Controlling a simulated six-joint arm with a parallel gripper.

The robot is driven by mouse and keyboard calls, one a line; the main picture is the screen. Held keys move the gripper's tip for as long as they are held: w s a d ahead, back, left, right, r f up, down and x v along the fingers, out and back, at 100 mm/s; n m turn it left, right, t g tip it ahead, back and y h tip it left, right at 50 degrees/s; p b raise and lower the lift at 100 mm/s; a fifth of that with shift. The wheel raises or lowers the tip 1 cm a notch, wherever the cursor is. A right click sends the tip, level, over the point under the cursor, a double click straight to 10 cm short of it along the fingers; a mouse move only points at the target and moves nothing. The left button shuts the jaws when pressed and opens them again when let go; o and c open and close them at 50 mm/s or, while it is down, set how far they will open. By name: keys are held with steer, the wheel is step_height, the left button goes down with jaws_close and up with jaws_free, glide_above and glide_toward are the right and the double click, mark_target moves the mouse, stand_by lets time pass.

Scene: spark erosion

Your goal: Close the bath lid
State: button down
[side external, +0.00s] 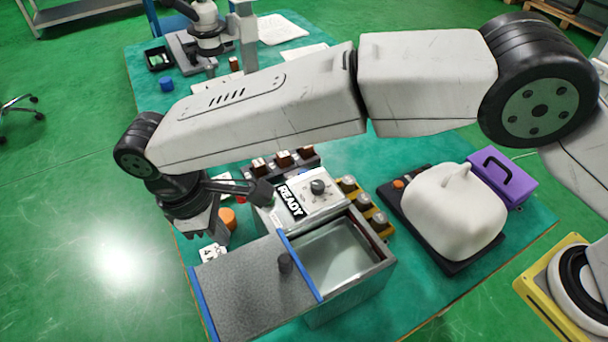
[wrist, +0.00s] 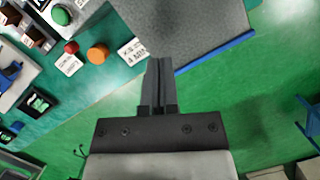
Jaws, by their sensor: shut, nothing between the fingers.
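The bath (side external: 350,295) is a grey box with its right part open and clear liquid showing inside. Its lid (side external: 240,290) is a flat grey plate with blue strips on two edges and a black knob (side external: 285,263). The lid lies slid to the left, off most of the opening. My gripper (side external: 190,232) is left of the lid, near its far left corner; its fingertips are hard to see in the side view. In the wrist view my gripper (wrist: 160,62) is shut and empty, its tips close to the edge of the lid (wrist: 190,25). I cannot tell whether they touch.
A control box marked READY (side external: 313,193) stands behind the bath. An orange knob (side external: 227,218) and a number card (side external: 212,254) are near my gripper. A white covered object (side external: 455,215) and a purple case (side external: 503,178) are on the right.

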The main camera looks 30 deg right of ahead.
mark_target(275, 267)
steer(key=x, duration=0.7)
steer(key=shift+s+d+f, duration=0.1)
steer(key=shift+d+f, duration=0.05)
steer(key=shift+f, duration=0.2)
steer(key=shift+d+f, duration=0.15)
steer(key=shift+s+d, duration=0.45)
steer(key=shift+d, duration=0.35)
steer(key=shift+s+d, duration=0.45)
steer(key=shift+d, duration=0.35)
steer(key=shift+d, duration=0.15)
steer(key=d, duration=1.6)
steer(key=shift+d, duration=0.25)
steer(key=shift+a, duration=0.1)
